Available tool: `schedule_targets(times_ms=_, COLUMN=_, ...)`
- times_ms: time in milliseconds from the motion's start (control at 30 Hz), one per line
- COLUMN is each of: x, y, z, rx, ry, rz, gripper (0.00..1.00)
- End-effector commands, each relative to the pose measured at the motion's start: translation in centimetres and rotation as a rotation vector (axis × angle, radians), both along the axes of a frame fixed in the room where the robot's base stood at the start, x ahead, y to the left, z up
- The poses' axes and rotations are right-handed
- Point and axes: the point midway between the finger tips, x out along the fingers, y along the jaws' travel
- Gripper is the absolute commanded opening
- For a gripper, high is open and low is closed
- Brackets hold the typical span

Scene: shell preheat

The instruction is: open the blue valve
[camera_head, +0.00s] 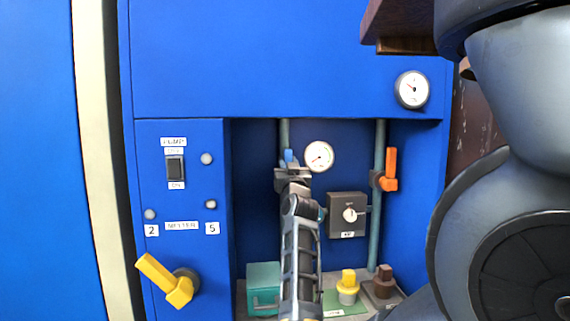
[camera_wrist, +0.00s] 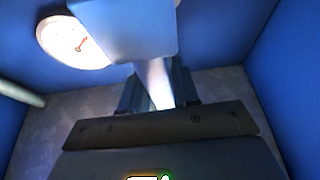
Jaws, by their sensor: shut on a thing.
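The blue valve (camera_head: 289,156) is on the left vertical pipe in the recess of the blue cabinet. Only a small blue part of its handle shows above my gripper (camera_head: 292,173), which hides the rest. In the wrist view the blue valve (camera_wrist: 125,32) is a large blue handle close to the camera. My gripper (camera_wrist: 158,92) is shut on it, with dark fingers at both sides of its narrow lower part. How far the handle is turned cannot be told.
A round gauge (camera_head: 319,156) is right beside my gripper. An orange valve handle (camera_head: 390,169) is on the right pipe. A grey knob box (camera_head: 347,214) sits between. A teal box (camera_head: 263,288) and a yellow-topped part (camera_head: 348,285) stand below. A yellow lever (camera_head: 165,280) sticks out at left.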

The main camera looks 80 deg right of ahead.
Motion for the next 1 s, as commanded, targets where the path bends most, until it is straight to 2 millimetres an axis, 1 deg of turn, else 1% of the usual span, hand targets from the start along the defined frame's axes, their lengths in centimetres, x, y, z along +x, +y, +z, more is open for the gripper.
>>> schedule_targets(times_ms=500, x=-0.24, y=-0.12, z=-0.22, rx=0.009, ry=-0.017, rz=-0.001, gripper=0.0)
schedule_targets(times_ms=533, x=-0.24, y=-0.12, z=-0.22, rx=0.009, ry=-0.017, rz=-0.001, gripper=0.33)
schedule_targets(times_ms=700, x=-0.2, y=-0.09, z=-0.15, rx=0.007, ry=-0.016, rz=0.0, gripper=0.49)
schedule_targets(times_ms=733, x=-0.2, y=-0.08, z=-0.13, rx=0.007, ry=-0.016, rz=0.0, gripper=0.51)
schedule_targets(times_ms=1000, x=-0.18, y=0.17, z=-0.2, rx=0.005, ry=-0.015, rz=0.0, gripper=0.51)
